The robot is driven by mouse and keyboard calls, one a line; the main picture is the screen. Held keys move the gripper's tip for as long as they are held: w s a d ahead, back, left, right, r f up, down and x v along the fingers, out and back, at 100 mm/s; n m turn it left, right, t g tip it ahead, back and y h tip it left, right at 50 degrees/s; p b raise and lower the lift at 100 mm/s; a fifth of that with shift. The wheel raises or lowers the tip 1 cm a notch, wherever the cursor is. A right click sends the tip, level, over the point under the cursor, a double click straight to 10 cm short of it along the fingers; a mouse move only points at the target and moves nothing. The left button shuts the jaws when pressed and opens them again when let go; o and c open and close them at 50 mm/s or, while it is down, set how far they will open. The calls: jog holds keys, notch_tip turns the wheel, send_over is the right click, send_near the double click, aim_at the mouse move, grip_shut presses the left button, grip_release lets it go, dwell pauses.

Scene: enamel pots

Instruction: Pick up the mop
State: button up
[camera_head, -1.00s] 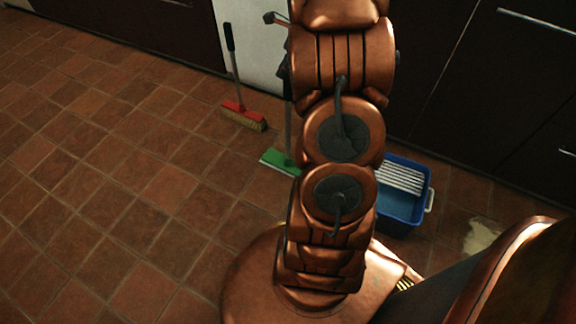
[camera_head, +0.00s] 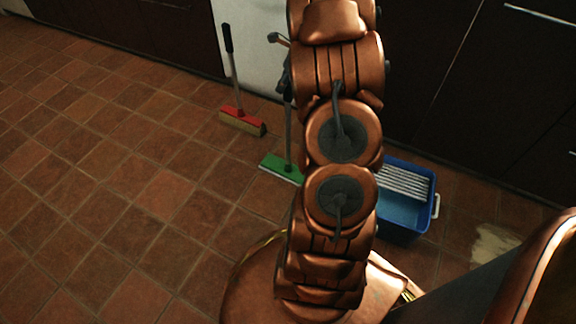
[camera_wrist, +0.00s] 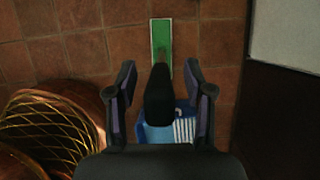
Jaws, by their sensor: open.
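The mop has a flat green head (camera_head: 282,168) on the tiled floor and a thin grey pole (camera_head: 288,128) standing upright, its upper part hidden behind my arm in the head view. In the wrist view its green head (camera_wrist: 161,40) lies beyond the fingers, and its dark handle end (camera_wrist: 159,95) points up toward the camera. My gripper (camera_wrist: 159,82) is open, with one finger on each side of the handle and a gap on both sides. In the head view my gripper is mostly hidden by the arm; a grey part shows at its left.
A blue bucket (camera_head: 399,218) with a white ribbed insert stands right of the mop. A broom with a red head (camera_head: 242,119) leans upright at the left. Dark cabinets (camera_head: 470,100) and a white panel line the back. A pale puddle lies at right. Left floor is clear.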

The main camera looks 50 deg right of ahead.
jog(key=shift+w+f, duration=0.1)
jog(key=shift+f, duration=0.25)
grip_shut()
dwell(0.5)
